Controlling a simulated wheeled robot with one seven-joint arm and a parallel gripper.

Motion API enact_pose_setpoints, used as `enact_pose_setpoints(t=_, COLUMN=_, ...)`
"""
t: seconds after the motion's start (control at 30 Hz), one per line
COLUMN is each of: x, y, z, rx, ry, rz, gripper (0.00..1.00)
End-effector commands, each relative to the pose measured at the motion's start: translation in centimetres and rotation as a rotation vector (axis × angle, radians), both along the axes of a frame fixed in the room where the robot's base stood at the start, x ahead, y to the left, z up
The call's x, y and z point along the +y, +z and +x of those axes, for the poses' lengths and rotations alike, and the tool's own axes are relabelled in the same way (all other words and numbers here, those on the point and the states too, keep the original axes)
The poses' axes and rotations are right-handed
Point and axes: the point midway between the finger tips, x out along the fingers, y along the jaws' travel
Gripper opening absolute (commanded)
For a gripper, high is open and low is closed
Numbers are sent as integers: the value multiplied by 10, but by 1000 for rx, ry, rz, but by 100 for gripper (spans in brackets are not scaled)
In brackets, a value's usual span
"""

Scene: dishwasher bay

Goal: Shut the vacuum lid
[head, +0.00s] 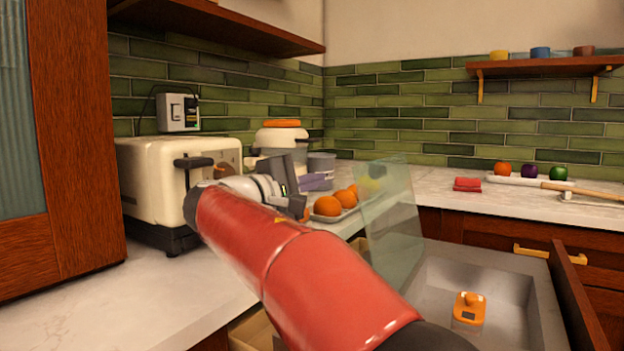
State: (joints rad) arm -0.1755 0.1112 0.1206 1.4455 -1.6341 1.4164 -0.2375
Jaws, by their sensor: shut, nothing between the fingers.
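The vacuum lid (388,225) is a clear glass panel standing raised and tilted at the left side of an open drawer. The vacuum drawer (440,270) has a grey metal basin. An orange item with a knob-like top (469,307) lies on its floor. My gripper (314,182) is shut and empty, out over the counter to the left of the lid and apart from it in the picture. My red arm crosses the foreground and hides part of the counter and the drawer's left side.
A cream toaster (165,180) stands on the left counter near my arm. A white pot with an orange top (281,136) stands behind my gripper. A red cloth (467,184) and a white tray of fruit (515,179) lie on the back counter.

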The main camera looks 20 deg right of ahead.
Motion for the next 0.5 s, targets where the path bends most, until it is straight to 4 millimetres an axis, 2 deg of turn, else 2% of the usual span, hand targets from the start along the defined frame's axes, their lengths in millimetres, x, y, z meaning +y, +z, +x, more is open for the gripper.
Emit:
enact_pose_setpoints(t=0.1, x=-26, y=2, z=12, rx=3, ry=-5, rz=0, gripper=0)
enact_pose_setpoints(t=0.3, x=-64, y=4, z=30, rx=2, ry=-4, rz=0, gripper=0)
enact_pose_setpoints(t=0.5, x=-81, y=11, z=8, rx=0, ry=-1, rz=0, gripper=0)
